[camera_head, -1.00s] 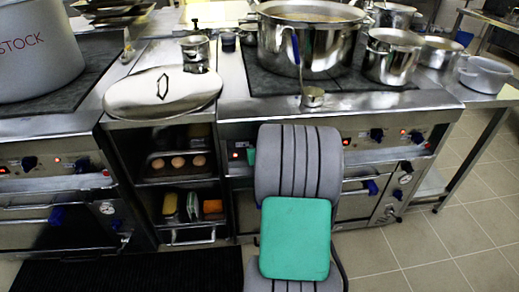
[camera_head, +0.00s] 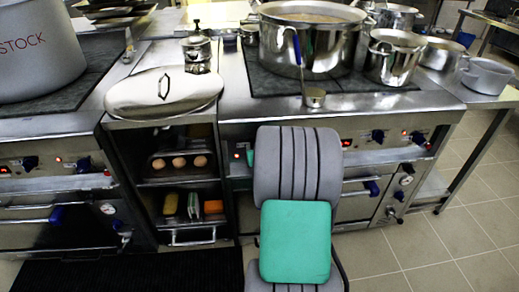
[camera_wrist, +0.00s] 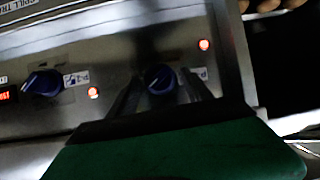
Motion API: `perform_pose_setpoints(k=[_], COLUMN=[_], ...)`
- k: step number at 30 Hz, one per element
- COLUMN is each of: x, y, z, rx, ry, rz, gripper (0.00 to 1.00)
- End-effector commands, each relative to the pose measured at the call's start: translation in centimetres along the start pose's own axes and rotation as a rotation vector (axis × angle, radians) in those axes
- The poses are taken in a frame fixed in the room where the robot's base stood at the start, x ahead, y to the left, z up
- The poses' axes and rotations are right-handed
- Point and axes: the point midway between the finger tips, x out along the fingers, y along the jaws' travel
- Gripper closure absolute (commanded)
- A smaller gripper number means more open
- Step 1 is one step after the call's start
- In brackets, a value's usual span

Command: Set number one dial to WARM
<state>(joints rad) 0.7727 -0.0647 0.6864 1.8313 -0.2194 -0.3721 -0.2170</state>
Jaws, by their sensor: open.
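In the wrist view a dark blue dial (camera_wrist: 160,77) sits on the steel control panel, with a partly hidden label starting with "P" at its right. I cannot read its number or its setting. My gripper (camera_wrist: 163,90) is open, with one finger on each side of this dial; whether they touch it is unclear. A second blue dial (camera_wrist: 42,83), labelled P-2, is further left with a small red display at the picture's edge. In the head view my arm hides the gripper and the dial between its fingers.
Red lamps glow by the dials (camera_wrist: 204,44). The cooktop above bears a large stockpot (camera_head: 313,45), a ladle (camera_head: 314,97) and a smaller pot (camera_head: 393,58). A big lid (camera_head: 164,93) lies left, over shelves with eggs (camera_head: 179,162). Tiled floor is free at right.

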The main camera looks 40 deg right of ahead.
Motion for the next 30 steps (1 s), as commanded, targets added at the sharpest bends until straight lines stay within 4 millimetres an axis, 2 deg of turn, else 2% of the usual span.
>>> perform_pose_setpoints(k=[5,7,15,18,30], x=[-0.2,-0.9,-6.3,-7.5,-7.8], y=[0.0,0.1,0.1,0.0,-0.1], z=[-0.1,-0.2,-0.3,-0.2,0.0], rx=[0.000,0.000,0.000,-0.001,0.000], ry=[0.001,0.002,0.003,0.002,0.000], rz=[0.001,0.001,0.003,0.001,-0.001], gripper=[0.42,0.42,0.42,0.42,0.42])
